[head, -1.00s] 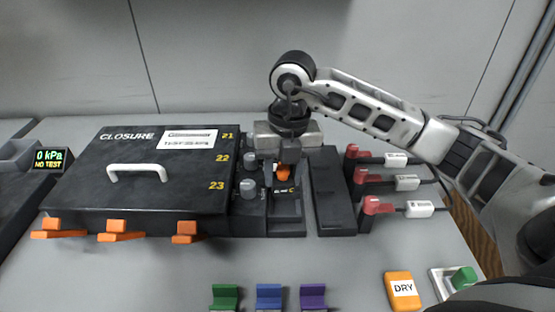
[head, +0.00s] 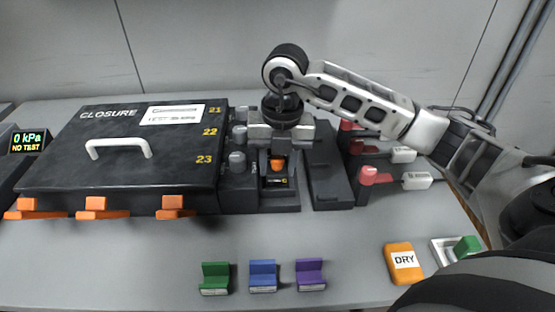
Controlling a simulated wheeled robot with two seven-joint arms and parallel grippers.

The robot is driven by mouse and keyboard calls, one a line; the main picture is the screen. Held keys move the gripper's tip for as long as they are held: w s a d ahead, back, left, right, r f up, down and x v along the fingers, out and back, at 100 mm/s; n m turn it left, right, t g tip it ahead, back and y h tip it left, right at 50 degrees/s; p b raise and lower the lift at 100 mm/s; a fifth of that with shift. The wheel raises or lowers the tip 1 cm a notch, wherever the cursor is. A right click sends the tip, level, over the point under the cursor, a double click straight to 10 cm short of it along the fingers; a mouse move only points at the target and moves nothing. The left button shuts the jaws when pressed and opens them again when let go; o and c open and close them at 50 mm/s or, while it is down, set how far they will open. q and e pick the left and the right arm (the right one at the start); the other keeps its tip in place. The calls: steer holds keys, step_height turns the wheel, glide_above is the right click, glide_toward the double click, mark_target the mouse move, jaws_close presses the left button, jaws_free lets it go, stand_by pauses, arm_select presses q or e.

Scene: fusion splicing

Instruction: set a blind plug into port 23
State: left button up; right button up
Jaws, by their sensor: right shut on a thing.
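The black closure (head: 120,178) lies at the left, lid down, with yellow labels 21, 22 and 23 (head: 204,160) along its right edge. Grey round knobs (head: 237,162) stand in a row just right of these labels, one level with 23. I cannot see whether a port lies under it. My right gripper (head: 279,160) points down over the black block right of the knobs. It is shut on a small orange piece (head: 278,165), mostly hidden by the fingers; I cannot tell if this is a blind plug. My left gripper is out of view.
Red clamps with white-tagged cables (head: 368,176) stand right of a black bar (head: 328,175). Green (head: 215,278), blue (head: 263,275) and purple (head: 310,274) holders, an orange DRY box (head: 404,262) and a green piece (head: 467,246) are in front. The display (head: 28,141) reads 0 kPa, NO TEST.

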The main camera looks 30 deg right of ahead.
stand_by(0.3)
arm_select(q)
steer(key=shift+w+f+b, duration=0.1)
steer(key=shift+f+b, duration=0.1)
steer(key=shift+b, duration=0.1)
arm_select(e)
steer(key=shift+f, duration=0.5)
steer(key=o, duration=1.1)
steer(key=shift+o, duration=0.2)
steer(key=shift+a, duration=0.1)
arm_select(q)
steer(key=p, duration=0.1)
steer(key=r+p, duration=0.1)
steer(key=p, duration=0.1)
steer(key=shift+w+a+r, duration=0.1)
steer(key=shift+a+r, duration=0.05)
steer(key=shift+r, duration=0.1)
arm_select(e)
step_height(320, 180, up, 16)
steer(key=d, duration=0.1)
steer(key=shift+s+d, duration=0.15)
steer(key=shift+s, duration=0.2)
